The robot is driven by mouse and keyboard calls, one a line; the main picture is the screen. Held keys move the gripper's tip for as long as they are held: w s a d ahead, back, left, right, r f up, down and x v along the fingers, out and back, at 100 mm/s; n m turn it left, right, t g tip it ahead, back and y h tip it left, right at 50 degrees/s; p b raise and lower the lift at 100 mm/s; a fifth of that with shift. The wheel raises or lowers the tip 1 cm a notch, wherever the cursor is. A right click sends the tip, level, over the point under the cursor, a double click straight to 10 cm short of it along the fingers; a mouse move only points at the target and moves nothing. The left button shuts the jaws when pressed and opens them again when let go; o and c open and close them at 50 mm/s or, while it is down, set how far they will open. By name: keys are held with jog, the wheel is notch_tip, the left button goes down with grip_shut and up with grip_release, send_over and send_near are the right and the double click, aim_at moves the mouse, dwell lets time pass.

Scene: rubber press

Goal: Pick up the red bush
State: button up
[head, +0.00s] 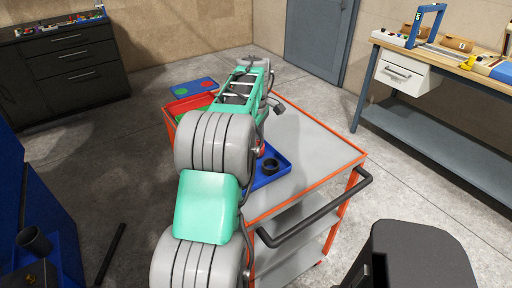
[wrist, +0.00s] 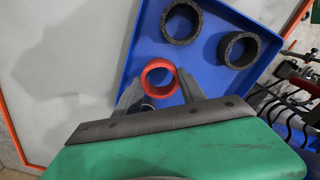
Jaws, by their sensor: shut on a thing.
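The red bush (wrist: 147,80) is a short hollow ring. In the wrist view it sits between the two grey fingers of my gripper (wrist: 159,83), which is shut on it. It is over the blue tray, close to the tray's left side; I cannot tell whether it still touches the tray floor. In the head view my arm hides the gripper and most of the bush. The blue tray (wrist: 142,45) also shows in the head view (head: 283,160), on the cart's grey top.
Two black rings (wrist: 181,5) (wrist: 222,52) lie in the tray; one shows in the head view (head: 271,168). The cart's top (head: 315,150) is clear right of the tray. A red bin (head: 180,105) stands behind my arm. A workbench (head: 450,62) is at right.

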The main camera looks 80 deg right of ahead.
jog(key=a+r+b, duration=0.1)
jog(key=a+r, duration=1)
jog(key=a, duration=0.3)
jog(key=shift+s+b, duration=0.3)
jog(key=shift+s, duration=0.05)
dwell(0.5)
